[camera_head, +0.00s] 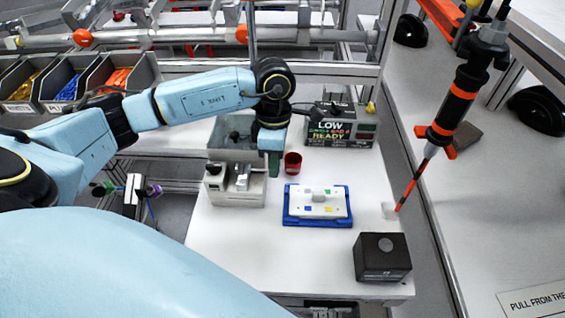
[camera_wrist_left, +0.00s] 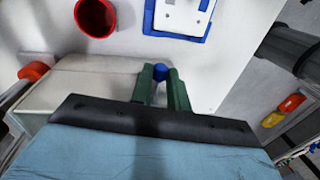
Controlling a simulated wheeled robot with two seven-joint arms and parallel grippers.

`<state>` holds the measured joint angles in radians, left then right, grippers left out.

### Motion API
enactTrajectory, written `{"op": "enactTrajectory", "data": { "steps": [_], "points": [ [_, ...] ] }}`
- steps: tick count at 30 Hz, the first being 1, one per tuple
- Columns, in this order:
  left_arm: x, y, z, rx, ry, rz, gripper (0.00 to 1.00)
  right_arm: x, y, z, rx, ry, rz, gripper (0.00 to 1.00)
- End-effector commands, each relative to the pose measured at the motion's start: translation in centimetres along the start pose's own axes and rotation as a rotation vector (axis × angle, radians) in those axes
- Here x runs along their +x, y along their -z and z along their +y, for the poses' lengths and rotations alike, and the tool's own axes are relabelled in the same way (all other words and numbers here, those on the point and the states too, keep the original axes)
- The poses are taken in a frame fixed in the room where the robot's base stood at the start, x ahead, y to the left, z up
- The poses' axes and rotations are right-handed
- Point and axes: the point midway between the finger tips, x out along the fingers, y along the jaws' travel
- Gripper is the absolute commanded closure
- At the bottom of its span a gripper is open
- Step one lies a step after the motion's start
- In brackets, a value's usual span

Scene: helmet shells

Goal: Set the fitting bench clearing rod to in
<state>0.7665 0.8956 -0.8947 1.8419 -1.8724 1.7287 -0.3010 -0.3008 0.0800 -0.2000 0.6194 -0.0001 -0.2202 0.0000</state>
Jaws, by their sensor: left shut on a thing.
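My left gripper (camera_head: 274,166) hangs with its green fingers pointing down at the right side of a pale grey bench unit (camera_head: 236,188). In the left wrist view, the green fingers (camera_wrist_left: 161,82) are shut on a small blue knob (camera_wrist_left: 160,71). The knob sits beside the unit's pale housing (camera_wrist_left: 90,82). Whether the knob belongs to the clearing rod, and how far any rod is in, cannot be seen. In the head view the fingers hide the knob. My right gripper is not in view.
A red cup (camera_head: 292,163) stands close to the gripper. A blue tray (camera_head: 289,217) holds a white plate, with a dark block (camera_head: 382,257) in front. A display box (camera_head: 340,128) stands behind. A black and orange tool (camera_head: 456,103) hangs at right.

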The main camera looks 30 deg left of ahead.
Motion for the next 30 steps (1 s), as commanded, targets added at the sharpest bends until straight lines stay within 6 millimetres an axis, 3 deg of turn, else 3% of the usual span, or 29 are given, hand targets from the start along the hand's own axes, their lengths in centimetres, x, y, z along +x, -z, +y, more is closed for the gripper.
{"op": "enactTrajectory", "data": {
  "steps": [6, 7, 12, 23, 30],
  "points": [
    [-0.1, 0.3, 0.1, -0.003, 0.0, 0.01, 1.0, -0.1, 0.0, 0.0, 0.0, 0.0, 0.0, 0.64],
    [-0.1, 0.3, 0.1, -0.003, 0.0, 0.01, 0.8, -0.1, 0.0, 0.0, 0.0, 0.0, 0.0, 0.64],
    [-0.1, 0.3, 0.1, -0.003, 0.001, 0.009, 0.61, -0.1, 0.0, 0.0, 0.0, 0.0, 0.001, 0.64],
    [-0.7, 0.2, 0.1, -0.002, 0.0, 0.006, 0.61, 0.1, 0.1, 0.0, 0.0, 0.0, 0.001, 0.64],
    [-5.1, 0.1, 0.2, -0.003, -0.006, 0.004, 0.61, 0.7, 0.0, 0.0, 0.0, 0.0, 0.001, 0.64]
  ]
}}
